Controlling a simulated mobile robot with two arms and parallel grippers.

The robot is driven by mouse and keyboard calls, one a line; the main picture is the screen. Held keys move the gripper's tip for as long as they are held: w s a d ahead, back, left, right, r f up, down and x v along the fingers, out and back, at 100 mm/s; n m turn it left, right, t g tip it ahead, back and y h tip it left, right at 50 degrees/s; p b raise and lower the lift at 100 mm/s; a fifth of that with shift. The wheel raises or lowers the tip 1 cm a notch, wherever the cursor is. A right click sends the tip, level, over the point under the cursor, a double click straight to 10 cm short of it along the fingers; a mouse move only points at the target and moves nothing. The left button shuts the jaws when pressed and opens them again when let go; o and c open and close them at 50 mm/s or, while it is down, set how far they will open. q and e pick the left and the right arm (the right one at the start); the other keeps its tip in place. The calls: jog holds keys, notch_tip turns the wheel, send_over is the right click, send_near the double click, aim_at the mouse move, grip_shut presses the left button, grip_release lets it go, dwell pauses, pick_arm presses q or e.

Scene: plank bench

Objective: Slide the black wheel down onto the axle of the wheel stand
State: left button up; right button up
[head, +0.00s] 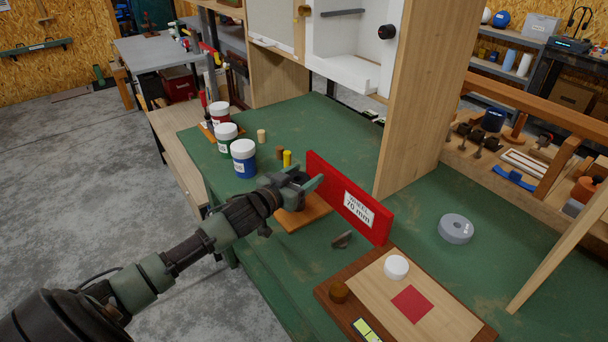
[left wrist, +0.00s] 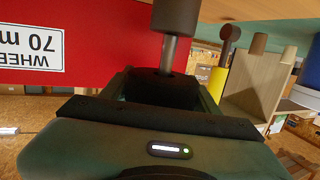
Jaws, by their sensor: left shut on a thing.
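My left gripper (head: 303,184) is shut on the black wheel (left wrist: 158,88), which shows as a dark form between the jaws in the left wrist view. The wheel is hard to pick out in the head view. The wheel stand's orange-brown base (head: 304,214) is on the green bench right below the gripper. In the left wrist view, which is upside down, the stand's grey axle (left wrist: 169,54) meets the dark wheel at the jaws. I cannot tell whether the axle is inside the wheel's bore. My right gripper is not in view.
A red panel (head: 328,188) with a "70 mm" label stands close beside the gripper. Jars with white lids (head: 243,160) and small pegs (head: 287,158) stand behind it. A small grey piece (head: 342,239), a wooden board (head: 440,311) and a grey ring (head: 456,229) lie to the right.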

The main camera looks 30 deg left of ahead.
pick_arm(q)
jog(key=shift+f+b, duration=1)
jog(key=shift+f, duration=0.65)
jog(key=o, duration=1.6)
jog(key=shift+s+f, duration=0.1)
jog(key=shift+s, duration=0.45)
jog(key=s, duration=0.3)
jog(key=s+r+b, duration=0.1)
jog(key=s, duration=0.2)
jog(key=shift+s+a+r, duration=0.15)
jog(key=shift+s+a, duration=0.05)
jog(key=shift+s, duration=0.15)
